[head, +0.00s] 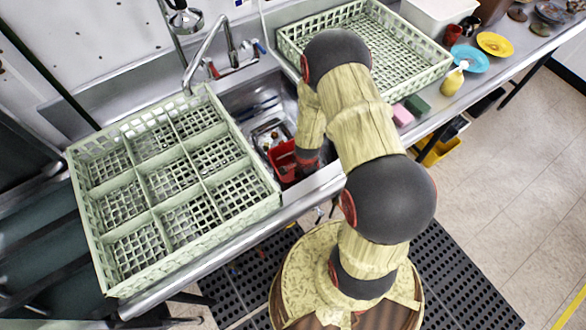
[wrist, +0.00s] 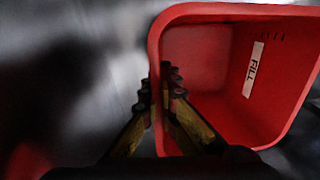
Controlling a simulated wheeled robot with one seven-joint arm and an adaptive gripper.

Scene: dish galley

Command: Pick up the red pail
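The red pail (head: 283,158) is in the sink basin, partly hidden by my arm in the head view. In the wrist view the pail (wrist: 205,60) fills the right side, its open mouth toward the camera and a white "FILL" label on an inner wall. My gripper (wrist: 159,88) straddles the pail's left wall, one finger inside and one outside. The fingers are close together and look closed on that wall. Whether the pail rests on the sink floor cannot be told. The fingertips are hidden in the head view.
A pale green divided rack (head: 165,185) lies left of the sink (head: 250,100), with a faucet (head: 210,55) behind. Another green rack (head: 440,62) is to the right. Pink (head: 402,115) and green (head: 417,104) sponges, a yellow bottle (head: 452,82) and plates are on the right counter.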

